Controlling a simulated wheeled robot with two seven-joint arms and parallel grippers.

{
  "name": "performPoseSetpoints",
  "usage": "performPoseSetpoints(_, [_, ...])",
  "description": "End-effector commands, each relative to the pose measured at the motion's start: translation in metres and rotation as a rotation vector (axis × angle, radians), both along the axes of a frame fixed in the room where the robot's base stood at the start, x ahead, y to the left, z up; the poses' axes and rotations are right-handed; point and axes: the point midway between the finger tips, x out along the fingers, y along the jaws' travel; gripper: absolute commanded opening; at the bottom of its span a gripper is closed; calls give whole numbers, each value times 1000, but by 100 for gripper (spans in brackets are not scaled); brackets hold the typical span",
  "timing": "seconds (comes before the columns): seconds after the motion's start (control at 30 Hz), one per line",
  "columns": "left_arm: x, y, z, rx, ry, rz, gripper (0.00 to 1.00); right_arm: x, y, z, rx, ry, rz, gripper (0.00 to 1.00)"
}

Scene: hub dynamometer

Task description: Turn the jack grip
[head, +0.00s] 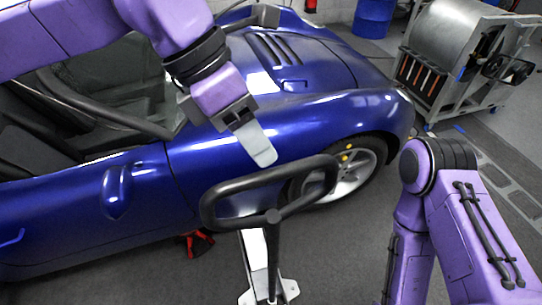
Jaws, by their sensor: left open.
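The jack grip (262,178) is a black, rounded loop handle near the middle of the head view. It sits on a dark upright post (273,250) above the pale metal jack (254,262) on the floor. My left gripper (261,152) comes down from the upper left, just above the grip's upper bar in the picture. It is open, with nothing seen between its fingers; one pale finger shows best. I cannot tell how far it is from the grip in depth. My right arm (440,190) is at the right, and its gripper is out of view.
A blue open car (240,135) stands behind the grip, its wheel (350,170) just beyond the loop. A red object (197,243) lies on the floor near the car's side. A metal machine on a wheeled cart (450,65) and a blue drum (373,18) stand at the back right.

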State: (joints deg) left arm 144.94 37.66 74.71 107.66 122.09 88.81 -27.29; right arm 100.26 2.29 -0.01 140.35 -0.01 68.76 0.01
Motion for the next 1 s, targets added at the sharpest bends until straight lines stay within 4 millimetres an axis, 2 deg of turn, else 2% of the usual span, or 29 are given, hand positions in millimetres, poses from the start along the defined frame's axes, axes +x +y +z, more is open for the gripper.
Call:
performPoseSetpoints(0.13, [-2, -13, -28, 3, 1, -3, 50, 0, 0, 6, 0, 0, 0, 50])
performPoseSetpoints(0.3, [-2, -23, -48, 2, 0, 0, 50, 0, 0, 8, 0, 0, 0, 50])
performPoseSetpoints(0.6, [-2, -24, -52, 1, 0, 1, 50, 0, 0, 8, 0, 0, 0, 50])
performPoseSetpoints(0.67, [-2, -24, -52, 2, -1, 1, 30, 0, 0, 8, 0, 0, 0, 50])
performPoseSetpoints(0.7, [-2, -24, -52, 2, -1, 1, 17, 0, 0, 8, 0, 0, 0, 50])
performPoseSetpoints(0.77, [-2, -24, -52, 2, -1, 1, 0, 0, 0, 8, 0, 0, 0, 50])
performPoseSetpoints(1.0, [1, -23, -52, 2, -1, 12, 0, 0, 0, 8, 0, 0, 0, 50])
